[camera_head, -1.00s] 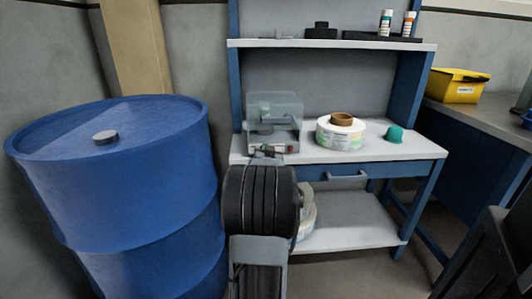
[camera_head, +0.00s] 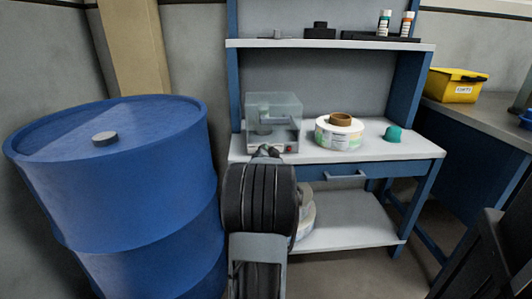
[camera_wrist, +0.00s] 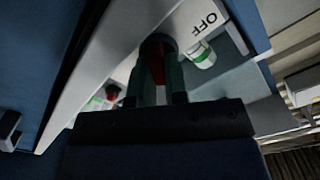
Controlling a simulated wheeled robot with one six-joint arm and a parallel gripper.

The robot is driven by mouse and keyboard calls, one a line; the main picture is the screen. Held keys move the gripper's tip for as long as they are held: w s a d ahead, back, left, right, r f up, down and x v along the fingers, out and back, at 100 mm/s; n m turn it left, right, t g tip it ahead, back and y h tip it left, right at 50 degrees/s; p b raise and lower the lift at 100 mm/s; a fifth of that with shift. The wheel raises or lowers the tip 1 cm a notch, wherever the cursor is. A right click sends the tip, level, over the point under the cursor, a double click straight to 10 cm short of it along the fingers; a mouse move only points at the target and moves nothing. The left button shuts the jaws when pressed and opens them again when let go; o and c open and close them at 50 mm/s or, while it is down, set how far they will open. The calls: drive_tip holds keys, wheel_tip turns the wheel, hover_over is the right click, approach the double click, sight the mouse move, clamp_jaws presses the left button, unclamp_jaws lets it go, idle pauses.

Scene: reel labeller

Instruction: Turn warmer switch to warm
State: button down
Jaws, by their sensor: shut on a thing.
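The warmer (camera_head: 273,122) is a small unit with a clear cover on the workbench's left end. In the head view a small red spot (camera_head: 289,148) shows on its front. My gripper (camera_head: 267,151) is at the front of its base, partly hidden by my own arm. In the wrist view my gripper (camera_wrist: 158,72) is shut on a dark round switch with a red part (camera_wrist: 157,66) between the fingers. An "OFF" label (camera_wrist: 205,23) is on the pale panel beside it. The switch's exact setting cannot be told, and no "warm" mark is readable.
A label reel (camera_head: 338,136) with a brown core and a teal object (camera_head: 393,133) are on the workbench (camera_head: 365,154). A blue drum (camera_head: 110,170) stands close on the left. A shelf (camera_head: 330,45) with bottles is above. A yellow bin (camera_head: 455,88) is on the right.

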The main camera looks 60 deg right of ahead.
drive_tip(key=c, duration=1.4)
unclamp_jaws()
drive_tip(key=shift+a, duration=0.1)
drive_tip(key=p+v, duration=0.3)
drive_tip(key=v, duration=1)
drive_tip(key=shift+s+a, duration=0.2)
drive_tip(key=shift+a, duration=0.1)
